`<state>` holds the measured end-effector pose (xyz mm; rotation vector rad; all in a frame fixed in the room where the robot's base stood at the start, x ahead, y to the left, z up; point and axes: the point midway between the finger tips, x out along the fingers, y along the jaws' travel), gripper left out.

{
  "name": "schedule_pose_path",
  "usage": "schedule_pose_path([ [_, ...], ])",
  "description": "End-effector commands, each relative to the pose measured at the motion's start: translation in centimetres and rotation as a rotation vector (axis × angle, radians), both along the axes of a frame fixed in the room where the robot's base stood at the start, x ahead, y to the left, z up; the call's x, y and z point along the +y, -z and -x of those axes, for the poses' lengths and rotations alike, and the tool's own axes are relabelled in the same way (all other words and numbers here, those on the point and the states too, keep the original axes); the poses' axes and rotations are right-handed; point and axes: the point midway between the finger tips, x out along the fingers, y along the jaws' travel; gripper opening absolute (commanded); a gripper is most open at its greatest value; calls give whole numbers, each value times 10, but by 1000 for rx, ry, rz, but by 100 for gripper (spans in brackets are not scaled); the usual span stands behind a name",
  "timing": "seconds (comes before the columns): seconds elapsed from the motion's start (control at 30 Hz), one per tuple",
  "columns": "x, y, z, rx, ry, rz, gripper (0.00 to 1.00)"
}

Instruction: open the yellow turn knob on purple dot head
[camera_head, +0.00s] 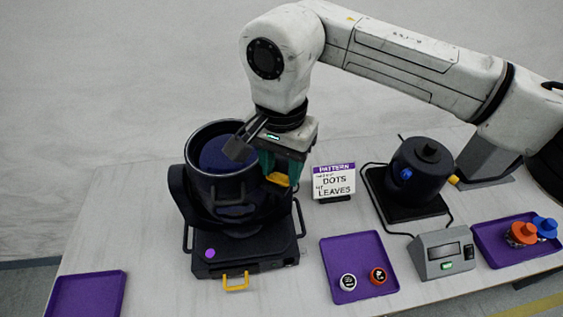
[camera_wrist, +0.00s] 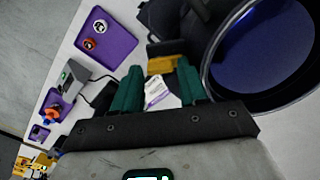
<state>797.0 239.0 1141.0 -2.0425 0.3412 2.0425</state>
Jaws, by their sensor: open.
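The purple dot head is a large black can-shaped lamp (camera_head: 228,215) on a black base, with a purple dot (camera_head: 210,253) on the base's front left. Its open round mouth with a dark blue inside (camera_wrist: 262,60) fills the right of the wrist view. The yellow turn knob (camera_head: 279,179) is at the lamp's right side, partly hidden by my gripper. My gripper (camera_head: 280,168) points down there with its teal fingers apart. In the wrist view the yellow knob (camera_wrist: 165,62) appears just ahead of and between the open fingertips (camera_wrist: 158,80). I cannot tell whether they touch it.
A yellow handle (camera_head: 236,287) is on the base's front. A pattern sign (camera_head: 334,180) stands close right of the lamp. Further right are a smaller black lamp (camera_head: 420,170), a grey control box (camera_head: 443,255) and purple trays (camera_head: 345,248) with small knobs and discs.

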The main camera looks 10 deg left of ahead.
Motion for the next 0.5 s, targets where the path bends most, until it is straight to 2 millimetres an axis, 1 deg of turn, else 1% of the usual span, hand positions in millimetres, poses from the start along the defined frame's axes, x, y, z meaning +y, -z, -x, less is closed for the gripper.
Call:
schedule_pose_path([
  [0.13,0,6,0,1,0,0,43],
  [0.37,0,7,0,0,0,0,43],
  [0.5,0,7,0,0,0,0,31],
])
